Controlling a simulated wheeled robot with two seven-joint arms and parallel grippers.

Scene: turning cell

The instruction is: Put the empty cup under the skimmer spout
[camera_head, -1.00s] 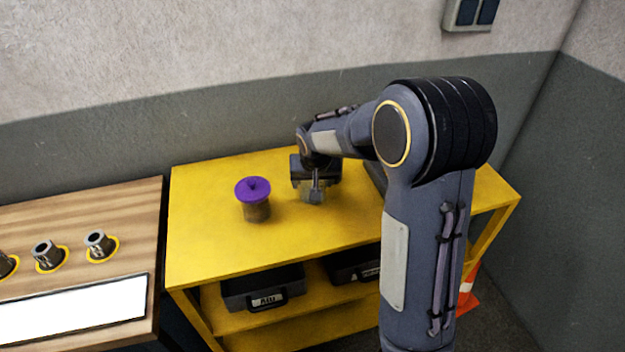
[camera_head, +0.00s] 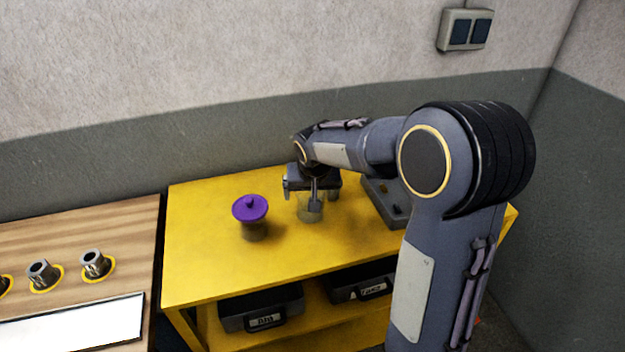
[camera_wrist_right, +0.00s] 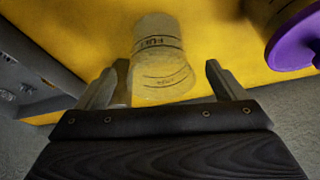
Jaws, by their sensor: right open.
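The empty cup (camera_head: 311,213) is clear and stands on the yellow table, partly hidden behind my right gripper in the head view. In the right wrist view the cup (camera_wrist_right: 163,60) shows printed lines and the word FULL, and looks empty. My right gripper (camera_wrist_right: 167,75) is open, with a finger on either side of the cup's near end. I cannot tell whether either finger touches it. In the head view my right gripper (camera_head: 313,195) is at the cup from above and behind. I cannot make out a skimmer spout. My left gripper is out of view.
A dark container with a purple lid (camera_head: 250,208) stands left of the cup on the yellow table (camera_head: 215,270). A grey tray (camera_head: 385,205) lies to the right, beside my arm. Black bins (camera_head: 262,307) sit on the shelf below. A wooden bench (camera_head: 120,230) stands at left.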

